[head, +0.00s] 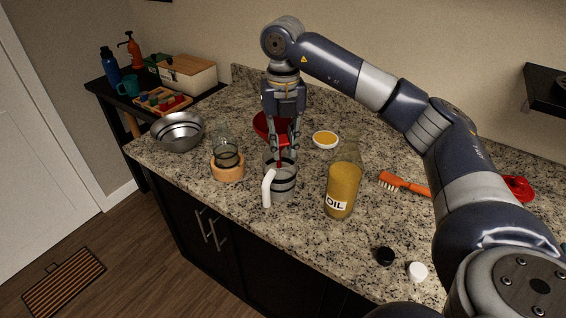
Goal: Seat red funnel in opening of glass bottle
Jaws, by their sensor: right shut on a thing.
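The red funnel (262,126) shows behind and between the fingers of my right gripper (282,155), partly hidden by them. My right gripper points down and is shut on the funnel, just above and behind the measuring jug. A narrow red part shows near the fingertips. The clear glass bottle (223,134) stands upright in a round wooden holder (229,173), left of the gripper. The funnel is apart from the bottle. My left gripper is out of view.
A clear jug (283,188) with a white handle stands below the gripper. An oil bottle (342,185), a small bowl (325,139) and an orange brush (402,184) are to the right. A steel bowl (179,132) is left. Two caps lie in front.

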